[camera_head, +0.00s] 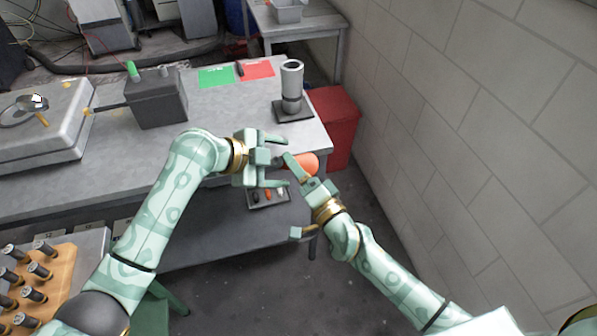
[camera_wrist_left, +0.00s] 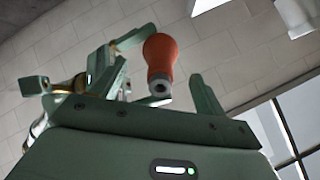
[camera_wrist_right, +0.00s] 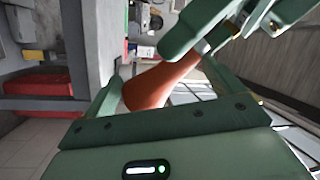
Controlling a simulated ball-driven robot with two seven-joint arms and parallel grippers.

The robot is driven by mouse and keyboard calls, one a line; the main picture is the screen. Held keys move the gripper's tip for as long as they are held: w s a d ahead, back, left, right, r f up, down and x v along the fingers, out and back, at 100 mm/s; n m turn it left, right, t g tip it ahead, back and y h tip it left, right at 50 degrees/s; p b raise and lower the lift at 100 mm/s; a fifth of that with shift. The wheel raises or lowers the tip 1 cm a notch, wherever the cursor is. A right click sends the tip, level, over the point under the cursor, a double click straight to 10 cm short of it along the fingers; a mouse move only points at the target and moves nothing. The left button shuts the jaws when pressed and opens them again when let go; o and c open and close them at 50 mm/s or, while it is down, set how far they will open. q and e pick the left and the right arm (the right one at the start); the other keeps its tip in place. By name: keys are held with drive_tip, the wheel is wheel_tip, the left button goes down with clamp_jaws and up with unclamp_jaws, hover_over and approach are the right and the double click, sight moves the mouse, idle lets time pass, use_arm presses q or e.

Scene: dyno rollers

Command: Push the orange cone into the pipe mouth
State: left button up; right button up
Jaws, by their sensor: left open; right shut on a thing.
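The orange cone (camera_head: 308,162) is held in the air off the table's front right corner by my right gripper (camera_head: 306,174). In the right wrist view the cone (camera_wrist_right: 155,86) lies between the right fingers. My left gripper (camera_head: 277,163) is open, facing the cone from the left. In the left wrist view the cone (camera_wrist_left: 160,55) points its narrow end, with a dark hole, toward the left palm; whether the left fingers touch it cannot be told. A grey upright pipe (camera_head: 291,82) with an open top mouth stands on a dark base plate at the table's right end.
The grey table (camera_head: 225,105) carries a green mat (camera_head: 216,77), a red mat (camera_head: 258,69) and a dark grey box (camera_head: 157,98). A red bin (camera_head: 336,125) stands beside its right end, near the block wall (camera_head: 470,120). A small tray (camera_head: 269,197) lies below the arms.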

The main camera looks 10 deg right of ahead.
idle(0.6)
use_arm(q)
clamp_jaws()
use_arm(e)
drive_tip(key=o, duration=0.7)
drive_tip(key=shift+s, duration=0.1)
drive_tip(key=v, duration=0.7)
drive_tip(key=shift+s+d, duration=0.15)
drive_tip(key=shift+s, duration=0.2)
